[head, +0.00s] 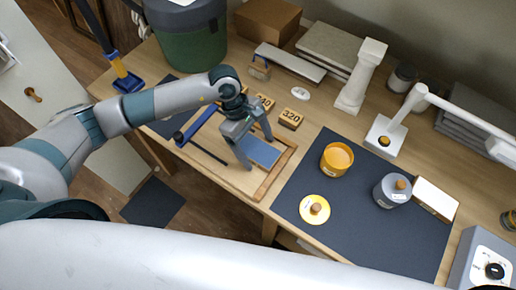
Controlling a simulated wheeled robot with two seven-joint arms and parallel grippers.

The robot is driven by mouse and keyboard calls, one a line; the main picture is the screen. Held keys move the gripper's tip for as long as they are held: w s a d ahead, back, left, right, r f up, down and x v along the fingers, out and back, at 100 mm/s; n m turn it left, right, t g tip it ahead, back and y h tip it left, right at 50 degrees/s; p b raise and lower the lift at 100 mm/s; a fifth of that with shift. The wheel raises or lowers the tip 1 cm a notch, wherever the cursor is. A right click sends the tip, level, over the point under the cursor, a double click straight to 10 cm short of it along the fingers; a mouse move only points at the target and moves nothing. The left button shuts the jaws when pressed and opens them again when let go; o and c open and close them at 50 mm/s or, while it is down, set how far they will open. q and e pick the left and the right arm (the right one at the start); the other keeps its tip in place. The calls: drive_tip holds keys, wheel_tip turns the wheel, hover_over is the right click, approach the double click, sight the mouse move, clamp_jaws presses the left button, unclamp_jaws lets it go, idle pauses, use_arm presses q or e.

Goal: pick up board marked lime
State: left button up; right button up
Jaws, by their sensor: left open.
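My left gripper (259,153) reaches in from the left and is open. Its fingers straddle a small blue board (266,155) that lies in a shallow wooden tray (278,172). Part of the board is hidden by the fingers, and whether they touch it I cannot tell. I cannot read the word lime on any board here. My right gripper is not in view.
A dark mat (350,215) to the right holds an orange pot (336,159), a yellow lid (314,209) and a grey pot (391,191). A white column (360,76) and a green bin (192,42) stand behind.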

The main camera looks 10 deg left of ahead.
sight(264, 153)
use_arm(q)
drive_tip(key=shift+c, duration=0.5)
drive_tip(key=c, duration=1.1)
drive_tip(key=shift+o, duration=0.2)
drive_tip(key=shift+r+b, duration=0.7)
drive_tip(key=shift+r, duration=0.05)
wheel_tip(264, 153, up, 2)
drive_tip(key=shift+r+b, duration=0.2)
drive_tip(key=shift+b, duration=0.65)
drive_tip(key=s+d+r+b, duration=0.1)
drive_tip(key=d+r+b, duration=0.4)
drive_tip(key=d, duration=0.6)
wheel_tip(264, 153, up, 2)
drive_tip(key=shift+s+d+r, duration=0.1)
drive_tip(key=shift+s+d, duration=0.2)
